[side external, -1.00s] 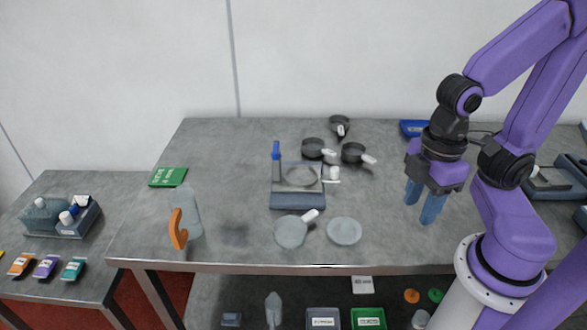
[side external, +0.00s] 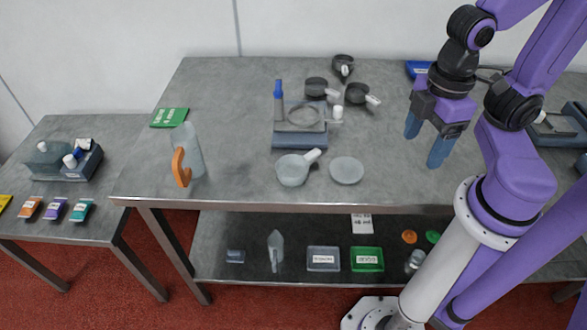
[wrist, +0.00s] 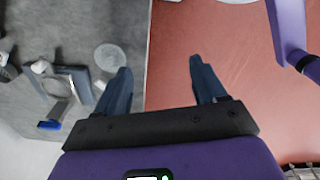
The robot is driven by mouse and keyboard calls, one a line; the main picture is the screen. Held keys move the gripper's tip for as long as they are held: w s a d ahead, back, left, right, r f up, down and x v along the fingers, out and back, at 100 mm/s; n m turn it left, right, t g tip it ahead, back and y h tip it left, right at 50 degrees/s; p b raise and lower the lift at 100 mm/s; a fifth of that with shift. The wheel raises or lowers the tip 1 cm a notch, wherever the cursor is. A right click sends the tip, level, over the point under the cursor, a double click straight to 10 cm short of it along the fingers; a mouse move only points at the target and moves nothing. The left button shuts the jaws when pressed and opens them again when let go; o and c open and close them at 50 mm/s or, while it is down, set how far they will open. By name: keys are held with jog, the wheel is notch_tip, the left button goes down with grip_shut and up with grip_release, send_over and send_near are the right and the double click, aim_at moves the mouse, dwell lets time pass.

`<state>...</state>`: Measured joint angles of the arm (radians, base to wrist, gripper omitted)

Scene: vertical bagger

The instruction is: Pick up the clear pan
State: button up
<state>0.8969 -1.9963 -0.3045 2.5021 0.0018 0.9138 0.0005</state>
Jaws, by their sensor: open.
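The clear pan (side external: 293,170) is a shallow, see-through bowl with a pale handle pointing up and right. It lies on the grey table near the front edge, in front of the scale-like stand. A round clear disc (side external: 346,170) lies just right of it and also shows in the wrist view (wrist: 109,57). My gripper (side external: 428,140) is open and empty, above the table to the right of the pan and disc, touching neither. In the wrist view my fingers (wrist: 154,82) are spread apart; the pan is mostly hidden there behind the left finger.
A stand with a blue-topped post (side external: 300,138) is behind the pan. Several dark pans (side external: 316,87) stand farther back. A clear jug (side external: 189,150) with an orange handle is at left. A lower shelf holds bins (side external: 323,259). The table between disc and gripper is clear.

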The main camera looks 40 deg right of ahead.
jog(key=o, duration=0.4)
jog(key=shift+w+a, duration=0.1)
jog(key=n, duration=0.5)
send_over(295, 172)
notch_tip(295, 172, down, 13)
jog(key=shift+w+r, duration=0.1)
jog(key=shift+w, duration=0.05)
jog(key=shift+s+f, duration=0.2)
jog(key=shift+f, duration=2.45)
